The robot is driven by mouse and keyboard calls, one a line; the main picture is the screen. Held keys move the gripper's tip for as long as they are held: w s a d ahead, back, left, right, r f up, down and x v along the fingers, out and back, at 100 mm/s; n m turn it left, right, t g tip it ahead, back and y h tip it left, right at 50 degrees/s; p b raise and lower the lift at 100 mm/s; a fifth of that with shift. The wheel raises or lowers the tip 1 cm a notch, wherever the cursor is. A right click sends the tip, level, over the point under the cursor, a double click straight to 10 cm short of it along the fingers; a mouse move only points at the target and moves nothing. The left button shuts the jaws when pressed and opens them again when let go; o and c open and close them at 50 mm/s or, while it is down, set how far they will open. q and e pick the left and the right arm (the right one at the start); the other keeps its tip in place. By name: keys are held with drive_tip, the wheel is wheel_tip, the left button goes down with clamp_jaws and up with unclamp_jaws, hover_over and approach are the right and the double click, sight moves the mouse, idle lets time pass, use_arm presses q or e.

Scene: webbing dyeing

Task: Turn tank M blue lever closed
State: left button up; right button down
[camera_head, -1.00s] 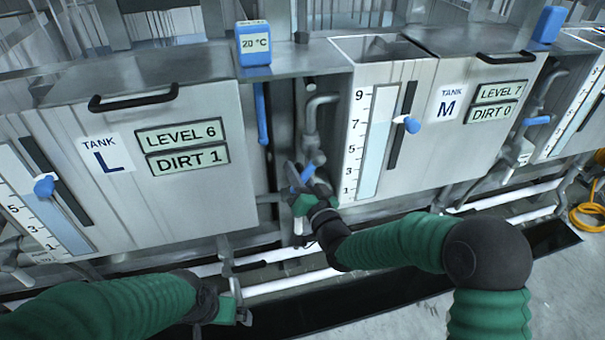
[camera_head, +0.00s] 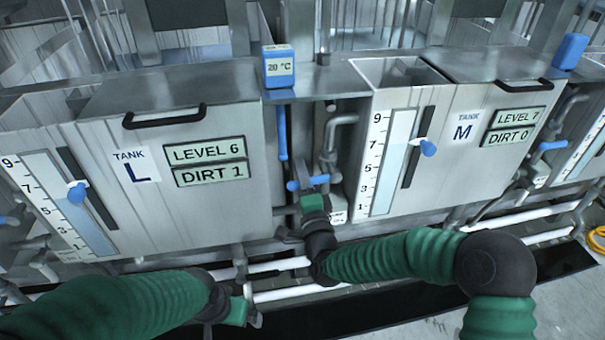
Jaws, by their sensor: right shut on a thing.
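Tank M (camera_head: 440,175) stands right of centre, its label reading M, with LEVEL 7 and DIRT 0 plates. A blue lever (camera_head: 293,186) sits on the piping just left of tank M and lies almost level. My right gripper (camera_head: 309,187) is at this lever and shut on it, with blue showing on both sides; the gripper hides the lever's middle. My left gripper (camera_head: 250,308) hangs low in front of tank L, away from the levers, and its jaws are too unclear to judge.
Tank L (camera_head: 215,205) stands at the left with LEVEL 6 and DIRT 1. A vertical blue handle (camera_head: 282,133) hangs under the blue 20 °C box (camera_head: 278,67). White pipes (camera_head: 285,293) run low across the front. A yellow hose (camera_head: 597,238) lies at the far right.

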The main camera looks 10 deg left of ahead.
drive_tip(key=shift+d+r+m, duration=0.1)
drive_tip(key=shift+r+m, duration=0.25)
drive_tip(key=shift+m, duration=0.55)
drive_tip(key=c, duration=1.3)
unclamp_jaws()
drive_tip(key=shift+r, duration=0.1)
drive_tip(key=shift+s+p, duration=0.1)
drive_tip(key=shift+p, duration=0.2)
